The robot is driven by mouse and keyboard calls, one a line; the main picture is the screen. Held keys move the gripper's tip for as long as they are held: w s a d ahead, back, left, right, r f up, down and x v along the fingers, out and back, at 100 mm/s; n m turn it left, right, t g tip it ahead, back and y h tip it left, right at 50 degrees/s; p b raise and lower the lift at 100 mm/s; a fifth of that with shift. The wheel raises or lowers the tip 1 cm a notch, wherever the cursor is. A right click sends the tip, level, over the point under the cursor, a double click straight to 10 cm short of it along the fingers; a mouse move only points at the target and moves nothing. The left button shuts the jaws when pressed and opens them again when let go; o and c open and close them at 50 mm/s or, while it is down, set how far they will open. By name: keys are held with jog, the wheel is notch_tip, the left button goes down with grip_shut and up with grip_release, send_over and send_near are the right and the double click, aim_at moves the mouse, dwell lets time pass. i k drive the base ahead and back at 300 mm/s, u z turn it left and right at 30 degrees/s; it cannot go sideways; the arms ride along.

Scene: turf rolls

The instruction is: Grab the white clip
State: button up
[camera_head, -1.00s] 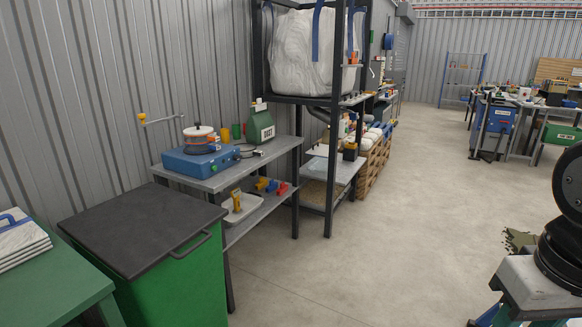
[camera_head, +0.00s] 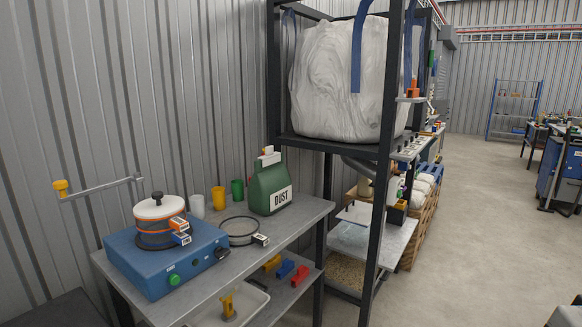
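A small white clip (camera_head: 268,151) sits at the top of an upright green bag (camera_head: 268,186) labelled DUST. The bag stands at the back right of a grey bench, in the middle of the head view. The clip appears to touch the bag's folded top, but its exact grip is too small to tell. My gripper is not in view.
Coloured clamps lie on the lower shelf. A dark rack (camera_head: 392,100) holds a big white sack (camera_head: 340,80). Floor is open to the right.

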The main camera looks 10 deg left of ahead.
aim_at(270, 158)
jog(key=i, duration=2.65)
jog(key=u, duration=2.55)
